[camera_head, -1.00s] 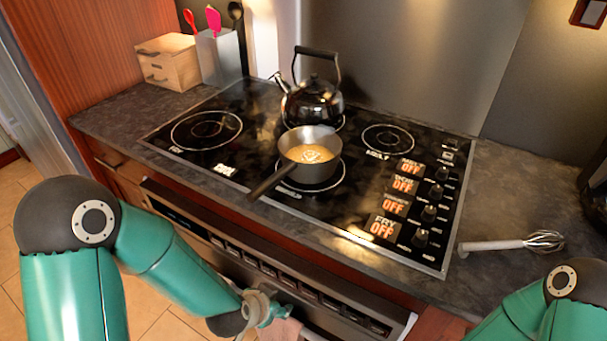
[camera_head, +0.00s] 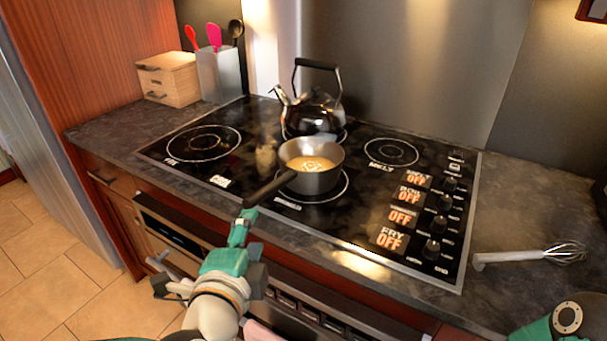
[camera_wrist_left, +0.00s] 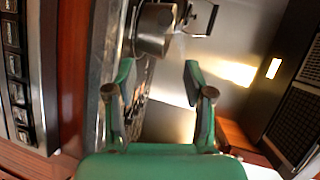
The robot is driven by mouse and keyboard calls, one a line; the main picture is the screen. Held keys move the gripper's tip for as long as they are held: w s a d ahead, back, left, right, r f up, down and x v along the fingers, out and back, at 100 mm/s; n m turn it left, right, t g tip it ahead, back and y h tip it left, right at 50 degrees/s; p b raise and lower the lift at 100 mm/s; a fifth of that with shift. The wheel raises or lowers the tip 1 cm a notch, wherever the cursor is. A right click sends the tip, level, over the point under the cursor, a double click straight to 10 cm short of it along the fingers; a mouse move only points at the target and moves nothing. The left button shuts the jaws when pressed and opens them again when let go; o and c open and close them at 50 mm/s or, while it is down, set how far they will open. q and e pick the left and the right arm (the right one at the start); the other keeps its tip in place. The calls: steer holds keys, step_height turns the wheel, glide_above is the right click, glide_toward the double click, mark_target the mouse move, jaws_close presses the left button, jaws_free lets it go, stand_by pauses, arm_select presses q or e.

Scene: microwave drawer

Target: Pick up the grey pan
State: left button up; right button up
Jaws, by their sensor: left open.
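The grey pan (camera_head: 318,178) stands upright on the front-middle burner, with orange-brown contents inside. Its dark handle (camera_head: 270,188) points left and towards the front edge. My left gripper (camera_head: 245,218) is just below the handle's end, at the counter's front edge. The gap between them is hard to judge. In the left wrist view the left gripper (camera_wrist_left: 158,74) has its fingers apart with nothing held between them, and the pan (camera_wrist_left: 155,28) shows beyond the fingertips. The pan's handle cannot be made out there.
A dark kettle (camera_head: 314,112) stands close behind the pan. A whisk (camera_head: 530,254) lies on the counter at the right. A wooden box (camera_head: 168,79) and a utensil holder (camera_head: 219,74) stand at the back left. The left burners are clear.

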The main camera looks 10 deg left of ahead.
mark_target(262, 199)
arm_select(q)
steer(key=shift+a+p+x, duration=0.15)
steer(key=shift+p+x, duration=0.55)
steer(key=shift+x, duration=1.7)
steer(key=shift+a+p+x, duration=0.2)
steer(key=shift+p+x, duration=0.5)
steer(key=shift+x, duration=1.7)
steer(key=shift+a+p+x, duration=0.15)
steer(key=shift+p+x, duration=0.55)
steer(key=shift+x, duration=1.65)
steer(key=shift+r, duration=0.1)
steer(key=shift+c, duration=0.4)
jaws_close()
steer(key=shift+r, duration=0.1)
